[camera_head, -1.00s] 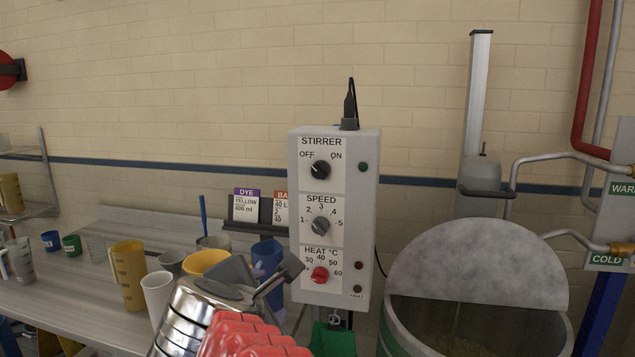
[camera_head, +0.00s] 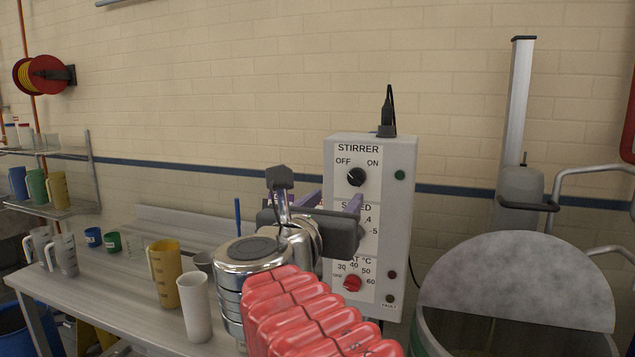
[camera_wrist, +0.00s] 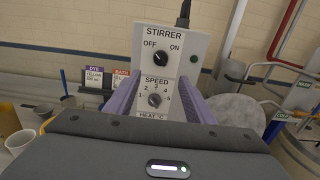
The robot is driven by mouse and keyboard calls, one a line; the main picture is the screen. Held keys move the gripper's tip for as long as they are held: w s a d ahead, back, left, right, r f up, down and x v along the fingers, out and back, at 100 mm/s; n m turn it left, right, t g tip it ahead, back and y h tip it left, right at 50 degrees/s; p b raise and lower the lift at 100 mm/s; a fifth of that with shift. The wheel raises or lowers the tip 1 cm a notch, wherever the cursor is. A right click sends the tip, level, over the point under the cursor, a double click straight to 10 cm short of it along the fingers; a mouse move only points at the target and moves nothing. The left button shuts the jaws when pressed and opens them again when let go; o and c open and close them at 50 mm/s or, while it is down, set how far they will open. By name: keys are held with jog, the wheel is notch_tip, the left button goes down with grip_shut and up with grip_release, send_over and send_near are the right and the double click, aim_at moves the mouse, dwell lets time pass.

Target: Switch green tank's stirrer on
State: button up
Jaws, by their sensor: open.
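In the wrist view the fingers lie either side of the box, below the STIRRER knob.
The SPEED knob (camera_wrist: 155,100) and red HEAT knob (camera_head: 352,283) sit below on the same box. A bench (camera_head: 120,300) with jugs and cups, including a yellow jug (camera_head: 165,275) and white cup (camera_head: 195,310), is at left. A stirrer column (camera_head: 517,110) rises behind the tank.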

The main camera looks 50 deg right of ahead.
aim_at(353, 181)
jog(key=shift+d, duration=0.1)
jog(key=shift+x, duration=6.85)
jog(key=shift+w, duration=0.1)
jog(key=shift+c, duration=0.5)
